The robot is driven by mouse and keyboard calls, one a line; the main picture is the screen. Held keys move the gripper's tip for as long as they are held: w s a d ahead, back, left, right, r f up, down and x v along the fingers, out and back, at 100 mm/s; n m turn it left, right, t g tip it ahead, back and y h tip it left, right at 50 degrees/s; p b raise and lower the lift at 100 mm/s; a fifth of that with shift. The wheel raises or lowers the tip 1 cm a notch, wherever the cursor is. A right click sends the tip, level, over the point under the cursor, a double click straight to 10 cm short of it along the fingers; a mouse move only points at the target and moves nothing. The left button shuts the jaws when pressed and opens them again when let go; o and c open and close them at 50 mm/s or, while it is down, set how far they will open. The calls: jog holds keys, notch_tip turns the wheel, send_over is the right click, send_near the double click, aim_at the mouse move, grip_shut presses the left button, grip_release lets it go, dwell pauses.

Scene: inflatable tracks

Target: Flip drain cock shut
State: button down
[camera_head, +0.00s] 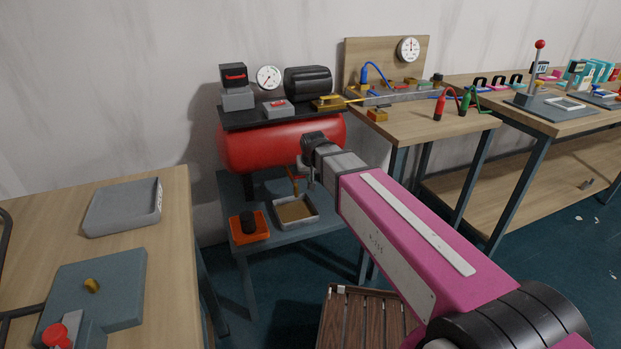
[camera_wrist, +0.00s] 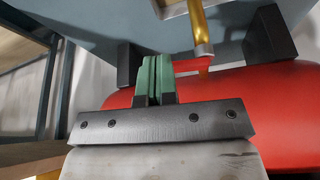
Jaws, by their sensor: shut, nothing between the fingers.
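The red tank (camera_head: 265,146) of the compressor lies on a low blue stand. Its brass drain cock (camera_head: 294,183) hangs below it, partly hidden by my arm. In the wrist view the cock's brass pipe (camera_wrist: 201,30) runs up from the tank (camera_wrist: 270,105), and a red lever (camera_wrist: 191,65) sticks out sideways from it toward my fingers. My gripper (camera_wrist: 153,62) has green finger pads pressed together with nothing between them. The fingertips are just left of the lever; I cannot tell whether they touch. In the head view my gripper (camera_head: 308,178) is beside the cock, mostly hidden.
A shallow tray (camera_head: 297,211) stands under the cock, with an orange block with a black knob (camera_head: 249,226) to its left. Dark tank feet (camera_wrist: 272,35) flank the fingers. A workbench (camera_head: 425,125) is right; a wooden table (camera_head: 165,215) is left.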

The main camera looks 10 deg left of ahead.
jog(key=shift+w+a, duration=0.2)
jog(key=shift+w, duration=0.7)
jog(key=shift+s+a, duration=0.1)
jog(key=shift+s, duration=0.7)
jog(key=s+d+r, duration=0.4)
jog(key=s+r, duration=0.3)
jog(key=r, duration=0.2)
jog(key=w+a+f, duration=0.3)
jog(key=w+f, duration=0.4)
jog(key=f, duration=0.1)
jog(key=shift+a+f+n, duration=0.25)
jog(key=shift+f+n, duration=0.15)
